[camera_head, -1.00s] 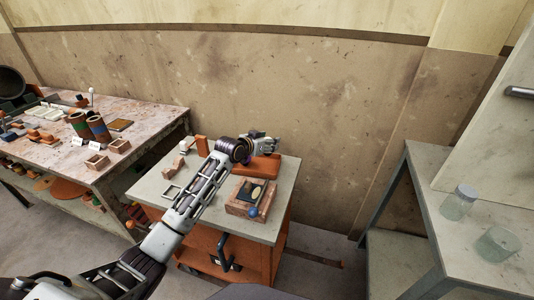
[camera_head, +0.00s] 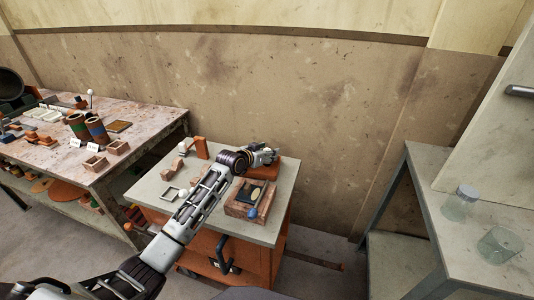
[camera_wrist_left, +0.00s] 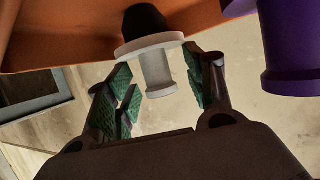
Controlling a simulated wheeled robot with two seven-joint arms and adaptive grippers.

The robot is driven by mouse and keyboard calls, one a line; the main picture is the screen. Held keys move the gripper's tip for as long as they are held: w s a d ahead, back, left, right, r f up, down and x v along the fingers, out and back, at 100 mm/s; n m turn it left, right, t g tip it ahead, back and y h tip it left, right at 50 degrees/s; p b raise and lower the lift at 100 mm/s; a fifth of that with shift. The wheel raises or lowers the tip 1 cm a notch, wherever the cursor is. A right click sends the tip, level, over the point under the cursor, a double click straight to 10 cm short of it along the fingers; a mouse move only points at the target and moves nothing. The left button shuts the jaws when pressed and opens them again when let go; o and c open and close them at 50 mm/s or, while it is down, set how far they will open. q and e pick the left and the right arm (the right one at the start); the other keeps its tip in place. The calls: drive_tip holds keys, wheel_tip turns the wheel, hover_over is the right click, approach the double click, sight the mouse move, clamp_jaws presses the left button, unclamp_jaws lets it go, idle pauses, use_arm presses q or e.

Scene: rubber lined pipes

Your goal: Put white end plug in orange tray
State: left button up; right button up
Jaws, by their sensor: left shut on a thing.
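The white end plug (camera_wrist_left: 155,65), a pale flanged piece with a dark upper end, sits between the green-padded fingers of my left gripper (camera_wrist_left: 160,90) in the left wrist view. My left gripper is shut on it. The orange tray (camera_head: 287,172) lies at the back right of the small cart top; my left gripper (camera_head: 268,155) is at its back left part in the head view, partly covering it. An orange surface, likely the tray, fills the upper left of the wrist view (camera_wrist_left: 60,35). The plug is too small to make out in the head view.
A brick-coloured box (camera_head: 246,205) with a dark inset and a blue ball stands in front of the tray. A square frame (camera_head: 174,194) and orange blocks (camera_head: 201,148) are at the left. A purple cylinder (camera_wrist_left: 292,50) is close at right in the wrist view.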

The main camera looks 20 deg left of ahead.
use_arm(q)
drive_tip(key=o, duration=0.7)
drive_tip(key=shift+o, duration=0.2)
drive_tip(key=shift+s+a+r, duration=0.25)
drive_tip(key=shift+s+r, duration=0.05)
drive_tip(key=shift+s, duration=0.25)
drive_tip(key=shift+s+r, duration=0.15)
drive_tip(key=shift+s, duration=0.15)
drive_tip(key=p+v, duration=0.1)
drive_tip(key=v, duration=0.3)
drive_tip(key=shift+s+a, duration=0.1)
drive_tip(key=p+v, duration=0.1)
drive_tip(key=v, duration=0.4)
drive_tip(key=shift+s+r, duration=0.1)
drive_tip(key=shift+s, duration=0.3)
use_arm(e)
drive_tip(key=f, duration=0.1)
drive_tip(key=s+d+f, duration=0.1)
drive_tip(key=f, duration=0.1)
drive_tip(key=s+d+f, duration=0.1)
drive_tip(key=shift+s+d+f, duration=0.15)
drive_tip(key=shift+d+f, duration=0.05)
drive_tip(key=shift+f, duration=0.15)
